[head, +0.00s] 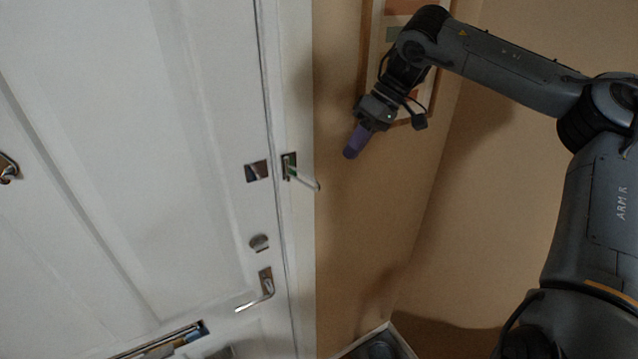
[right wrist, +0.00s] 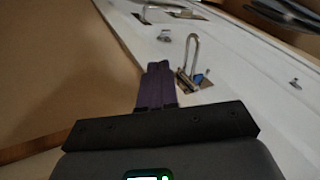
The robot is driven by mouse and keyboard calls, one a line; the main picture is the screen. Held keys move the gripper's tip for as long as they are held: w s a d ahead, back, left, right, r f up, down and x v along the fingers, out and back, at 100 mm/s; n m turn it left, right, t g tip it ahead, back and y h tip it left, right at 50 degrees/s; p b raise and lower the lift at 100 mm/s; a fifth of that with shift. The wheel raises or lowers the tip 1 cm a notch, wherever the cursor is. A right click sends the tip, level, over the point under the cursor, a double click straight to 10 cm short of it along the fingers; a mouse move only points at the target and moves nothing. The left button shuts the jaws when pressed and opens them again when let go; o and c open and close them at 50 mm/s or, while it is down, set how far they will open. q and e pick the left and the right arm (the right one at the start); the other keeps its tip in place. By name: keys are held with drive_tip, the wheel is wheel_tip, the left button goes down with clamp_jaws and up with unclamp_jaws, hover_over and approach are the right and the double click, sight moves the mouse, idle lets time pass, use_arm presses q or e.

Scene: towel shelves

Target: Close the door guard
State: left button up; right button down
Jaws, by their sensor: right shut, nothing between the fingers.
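The door guard (head: 303,179) is a thin metal loop on a plate fixed to the white door frame. Its loop sticks out from the frame, away from the door. The guard's catch plate (head: 257,171) is on the door edge, left of it. In the right wrist view the U-shaped loop (right wrist: 193,48) stands out from its plate, just right of my fingers. My right gripper (head: 354,148) has purple fingers, shut and empty, above and right of the loop in the head view; they also show in the wrist view (right wrist: 157,75). They look apart from the loop. My left gripper is out of view.
The white door (head: 150,140) appears shut against its frame. Below the catch are a round lock (head: 259,242) and a lever handle (head: 265,290). A framed picture (head: 376,55) hangs on the tan wall behind my right arm.

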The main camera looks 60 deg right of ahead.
wheel_tip(320, 180, up, 5)
drive_tip(key=s+h, duration=0.1)
drive_tip(key=a+r+p+x, duration=0.1)
drive_tip(key=a+p+x, duration=0.1)
drive_tip(key=x, duration=1)
drive_tip(key=shift+w+t+p, duration=0.35)
drive_tip(key=shift+t+p, duration=0.05)
drive_tip(key=shift+a, duration=0.2)
